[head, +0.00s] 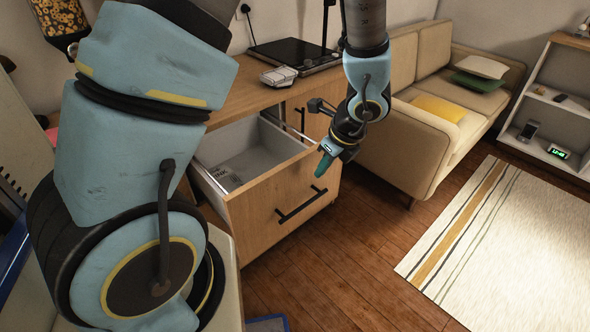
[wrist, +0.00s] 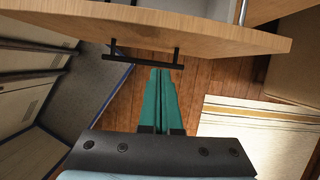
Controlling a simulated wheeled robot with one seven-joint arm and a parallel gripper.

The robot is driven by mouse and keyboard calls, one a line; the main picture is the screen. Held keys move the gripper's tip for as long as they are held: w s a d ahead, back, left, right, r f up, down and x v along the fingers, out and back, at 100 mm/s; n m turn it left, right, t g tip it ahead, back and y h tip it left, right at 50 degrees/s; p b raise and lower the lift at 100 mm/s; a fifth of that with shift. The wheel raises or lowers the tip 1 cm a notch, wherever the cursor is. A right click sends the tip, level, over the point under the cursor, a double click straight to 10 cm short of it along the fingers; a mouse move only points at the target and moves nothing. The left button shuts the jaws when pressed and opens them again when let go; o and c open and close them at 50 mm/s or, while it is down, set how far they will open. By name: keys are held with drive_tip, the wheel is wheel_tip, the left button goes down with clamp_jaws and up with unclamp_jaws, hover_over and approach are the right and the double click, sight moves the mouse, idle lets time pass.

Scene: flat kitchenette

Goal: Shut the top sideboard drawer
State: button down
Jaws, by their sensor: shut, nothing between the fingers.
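The top sideboard drawer (head: 276,205) is pulled out, with a wooden front and a black bar handle (head: 301,204). Its pale inside (head: 240,160) shows from above, with a small printed item on its floor. My gripper (head: 320,180), with teal fingers, is shut and empty by the right part of the drawer front in the head view. In the wrist view the fingers (wrist: 158,78) point at the drawer front (wrist: 190,32), close to the black handle (wrist: 141,56). I cannot tell whether the fingertips touch the drawer.
The sideboard top (head: 250,85) carries a dark turntable-like device (head: 293,55) and a small clear box (head: 278,76). A beige sofa (head: 415,90) stands to the right of the sideboard. Wooden floor (head: 350,250) lies clear before the drawer, with a striped rug (head: 510,240) further right.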

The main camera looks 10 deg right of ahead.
sight(305, 191)
drive_tip(key=shift+m, duration=0.4)
drive_tip(key=x, duration=0.3)
drive_tip(key=b+x, duration=0.1)
drive_tip(key=x, duration=0.3)
drive_tip(key=b+x, duration=0.1)
drive_tip(key=x, duration=0.2)
drive_tip(key=shift+w+d+f, duration=0.15)
drive_tip(key=shift+w+d, duration=0.1)
drive_tip(key=shift+d, duration=0.05)
drive_tip(key=shift+w+a, duration=0.25)
drive_tip(key=shift+w, duration=0.2)
drive_tip(key=w+a+p, duration=0.5)
drive_tip(key=w+a, duration=0.1)
drive_tip(key=w, duration=0.5)
drive_tip(key=w+a+p, duration=0.5)
drive_tip(key=w+a, duration=0.1)
drive_tip(key=w, duration=0.5)
drive_tip(key=shift+a+p, duration=0.3)
drive_tip(key=shift+p, duration=0.1)
drive_tip(key=shift+w+a, duration=0.1)
drive_tip(key=shift+w, duration=0.05)
